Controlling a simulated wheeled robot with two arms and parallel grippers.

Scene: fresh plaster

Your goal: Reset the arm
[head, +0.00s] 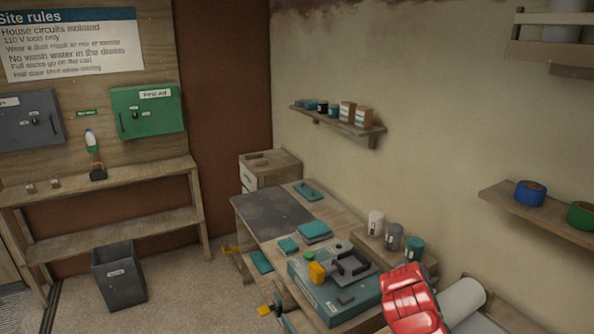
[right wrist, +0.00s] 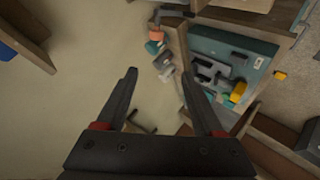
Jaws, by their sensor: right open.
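My right gripper (right wrist: 159,74) is in the right wrist view with its two dark fingers spread apart. Nothing is between the fingers; the plaster wall and part of the bench area show beyond them. In the head view, a red part of my right arm (head: 412,298) stands at the lower right, in front of the workbench's near right end. The fingers cannot be made out there. My left gripper is in neither view.
The workbench (head: 336,212) holds a teal case (head: 320,309) with tools, teal pads and several cups. Wall shelves (head: 345,128) (head: 548,219) project from the right wall. A dark bin (head: 118,277) stands on the floor, left of the bench. Open floor lies between them.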

